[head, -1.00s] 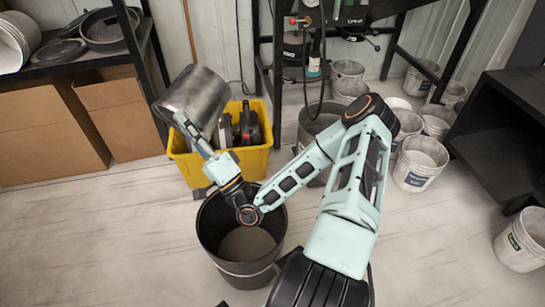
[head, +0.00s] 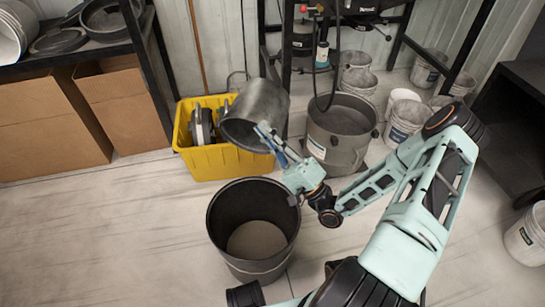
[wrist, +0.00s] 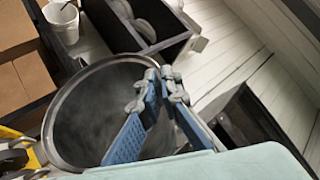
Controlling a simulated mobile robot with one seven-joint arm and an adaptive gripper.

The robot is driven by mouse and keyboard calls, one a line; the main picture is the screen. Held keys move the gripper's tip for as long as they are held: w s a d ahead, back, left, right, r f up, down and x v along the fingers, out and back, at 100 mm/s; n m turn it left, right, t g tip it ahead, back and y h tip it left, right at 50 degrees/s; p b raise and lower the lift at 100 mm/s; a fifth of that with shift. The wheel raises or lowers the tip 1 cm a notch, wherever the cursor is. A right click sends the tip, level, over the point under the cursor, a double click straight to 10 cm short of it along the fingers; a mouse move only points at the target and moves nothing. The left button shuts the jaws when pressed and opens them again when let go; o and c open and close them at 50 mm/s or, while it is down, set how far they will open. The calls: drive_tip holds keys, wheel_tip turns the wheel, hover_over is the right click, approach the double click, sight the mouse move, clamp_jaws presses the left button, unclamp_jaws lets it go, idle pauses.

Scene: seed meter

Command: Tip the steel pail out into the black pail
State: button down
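The steel pail (head: 262,104) hangs in the air in the head view, above and behind the black pail (head: 222,222). It is tilted, with its dark mouth turned down towards the lower left. My gripper (head: 265,132) is shut on its rim; in the wrist view the blue fingers (wrist: 158,85) pinch the rim of the steel pail (wrist: 85,115). I see no loose contents in its dark inside, and no stream falling. The black pail stands upright on the floor, open, with a grey-brown surface low inside it.
A yellow bin (head: 220,163) with tools stands behind the black pail. A large grey bucket (head: 345,145) stands close right of the steel pail, under a black frame (head: 268,50). White buckets (head: 398,128) are at the back right. The floor left of the black pail is clear.

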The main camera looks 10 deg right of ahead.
drive_tip(key=s+f+n+g+y, duration=0.2)
drive_tip(key=s+f+g+y, duration=0.2)
drive_tip(key=g, duration=0.1)
drive_tip(key=w+r+m+h+p, duration=0.1)
drive_tip(key=w+m+h+p, duration=0.2)
drive_tip(key=w+m, duration=0.1)
drive_tip(key=w+d+r+m+h+p, duration=0.1)
drive_tip(key=w+m+h+p, duration=0.2)
drive_tip(key=w+m+p, duration=0.1)
drive_tip(key=w+d+r+m+h+p, duration=0.1)
drive_tip(key=w+r+m+h+p, duration=0.1)
drive_tip(key=w+m, duration=0.3)
drive_tip(key=shift+w+m+h+p, duration=0.2)
drive_tip(key=shift+m+h+p, duration=0.3)
drive_tip(key=shift+h+p, duration=0.3)
drive_tip(key=w+m+g+p, duration=0.1)
drive_tip(key=p, duration=0.2)
drive_tip(key=w+f+m+g+h+p, duration=0.1)
drive_tip(key=p, duration=0.2)
drive_tip(key=shift+w+d+m+h, duration=0.1)
drive_tip(key=shift+d+m+h, duration=0.05)
drive_tip(key=shift+m+h, duration=0.2)
drive_tip(key=shift+w+d+f+m+g+p, duration=0.15)
drive_tip(key=shift+w+f+m+g+p, duration=0.5)
drive_tip(key=shift+f+m+g+p, duration=0.4)
drive_tip(key=shift+r, duration=0.2)
drive_tip(key=shift+r, duration=0.1)
